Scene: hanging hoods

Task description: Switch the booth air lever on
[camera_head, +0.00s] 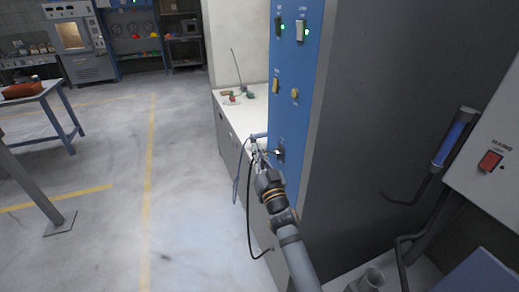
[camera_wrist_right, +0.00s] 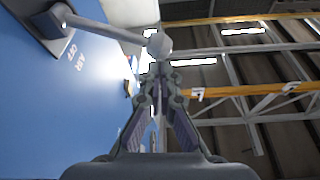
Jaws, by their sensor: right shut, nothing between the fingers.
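The booth air lever (camera_wrist_right: 105,30) is a grey rod with a pale ball knob (camera_wrist_right: 159,45) in the right wrist view. It sticks out from a dark mount on the blue panel (camera_wrist_right: 60,100). The word AIR is printed beside the mount. In the head view, the panel (camera_head: 283,118) is the narrow blue face of a tall cabinet, and the lever's mount (camera_head: 279,154) sits low on it. My right gripper (camera_head: 256,146) is shut and empty in front of the panel. Its fingertips (camera_wrist_right: 160,78) appear just below the knob; I cannot tell whether they touch it. My left gripper is out of view.
A white counter (camera_head: 257,112) with small items stands behind the gripper. The cabinet's dark side (camera_head: 390,100) bounds the right. Open floor (camera_head: 190,200) lies to the left.

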